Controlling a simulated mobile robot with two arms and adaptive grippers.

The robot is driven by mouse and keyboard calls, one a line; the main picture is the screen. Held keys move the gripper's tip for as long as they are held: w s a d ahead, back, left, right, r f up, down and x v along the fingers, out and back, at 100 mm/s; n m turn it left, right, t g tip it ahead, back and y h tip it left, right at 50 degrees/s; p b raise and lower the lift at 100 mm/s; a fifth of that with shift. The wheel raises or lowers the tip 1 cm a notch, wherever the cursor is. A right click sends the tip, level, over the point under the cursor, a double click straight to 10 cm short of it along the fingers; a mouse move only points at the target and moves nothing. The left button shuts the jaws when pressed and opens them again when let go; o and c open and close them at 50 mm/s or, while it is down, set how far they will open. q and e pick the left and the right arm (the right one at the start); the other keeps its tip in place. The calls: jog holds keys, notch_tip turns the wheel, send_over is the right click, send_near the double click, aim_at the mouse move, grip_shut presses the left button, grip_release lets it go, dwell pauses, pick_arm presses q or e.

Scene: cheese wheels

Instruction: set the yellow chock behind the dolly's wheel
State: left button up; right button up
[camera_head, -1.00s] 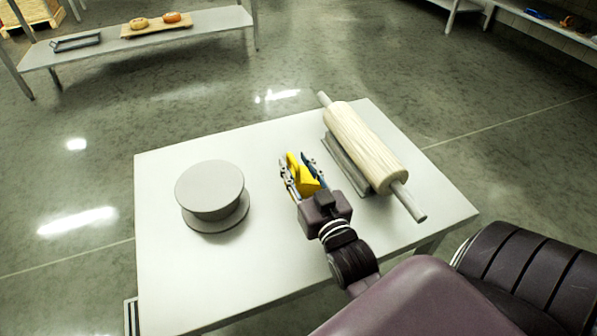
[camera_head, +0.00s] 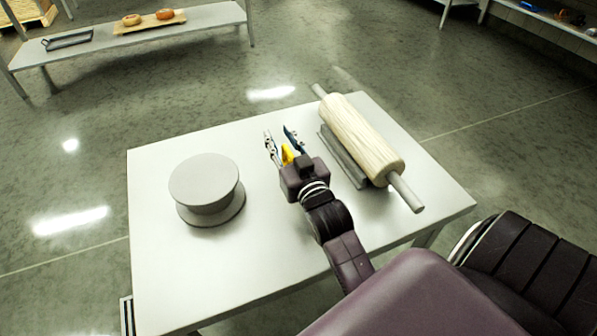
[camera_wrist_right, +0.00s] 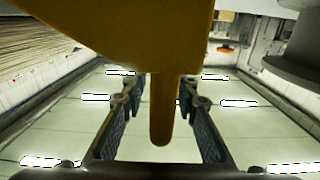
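The yellow chock (camera_head: 287,155) is on the white table, mostly hidden under my right gripper (camera_head: 281,140) in the head view. In the right wrist view the chock (camera_wrist_right: 140,35) fills the upper middle, very close. Its narrow tongue (camera_wrist_right: 161,110) lies between the two fingers (camera_wrist_right: 157,110), with gaps on both sides. My right gripper is open, its fingers spread apart. My left gripper is not in view. I cannot make out a dolly or its wheel.
On the table (camera_head: 160,270), a grey round stand (camera_head: 204,180) is left of the gripper. A wooden rolling pin (camera_head: 362,137) lies on a grey base (camera_head: 342,157) to the right. The front of the table is clear. A shelf (camera_head: 205,22) stands far behind.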

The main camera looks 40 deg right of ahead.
grip_shut()
jog(key=shift+r, duration=0.15)
dwell(0.4)
